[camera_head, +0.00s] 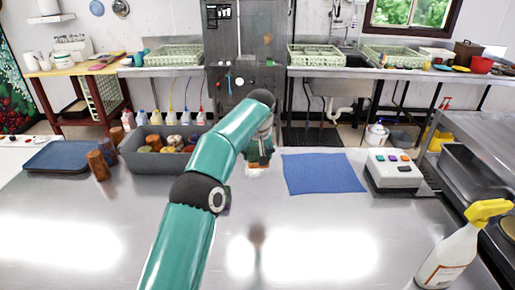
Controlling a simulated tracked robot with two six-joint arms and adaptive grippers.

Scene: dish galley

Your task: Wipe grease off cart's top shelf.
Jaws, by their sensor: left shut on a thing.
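My teal left arm reaches up from the bottom over a shiny metal top (330,225). A metal shelf unit (485,135), perhaps the cart, stands at the right edge, partly cut off. My right gripper is not in view.
A blue cloth (322,173) lies flat right of the gripper, beside a white button box (393,170). A yellow-headed spray bottle (462,246) stands front right. A grey bin (140,161) of jars, brown cylinders (98,165) and a blue tray (58,156) are left. The front middle is clear.

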